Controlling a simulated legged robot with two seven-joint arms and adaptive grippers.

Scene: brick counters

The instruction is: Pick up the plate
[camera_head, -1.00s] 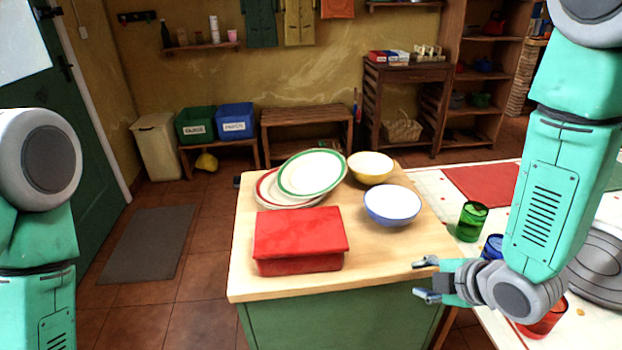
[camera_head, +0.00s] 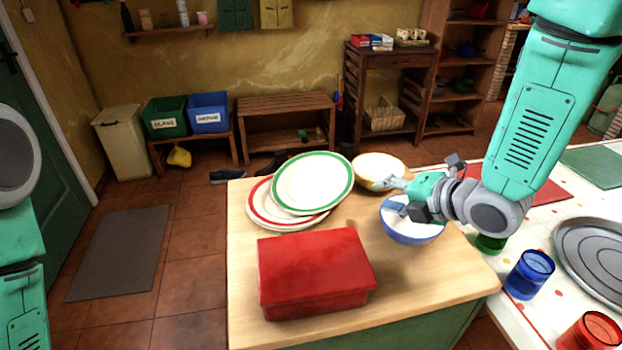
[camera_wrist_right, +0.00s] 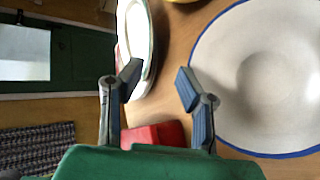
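A white plate with a green rim (camera_head: 312,183) leans tilted on a white plate with a red rim (camera_head: 262,212) on the wooden counter (camera_head: 420,290). The stack's edge also shows in the right wrist view (camera_wrist_right: 140,35), left of centre. My right gripper (camera_head: 394,196) is right of the plates, over the blue-rimmed bowl (camera_head: 412,233) in the head view. In the right wrist view the gripper (camera_wrist_right: 158,80) has its fingers apart, with nothing between them. My left arm shows at the left edge; its gripper is out of view.
A red box (camera_head: 314,275) sits in front of the plates. A yellow bowl (camera_head: 379,170) stands behind the blue-rimmed bowl. A blue cup (camera_head: 529,275), a red cup (camera_head: 590,332) and a grey tray (camera_head: 597,258) are on the white table at right.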

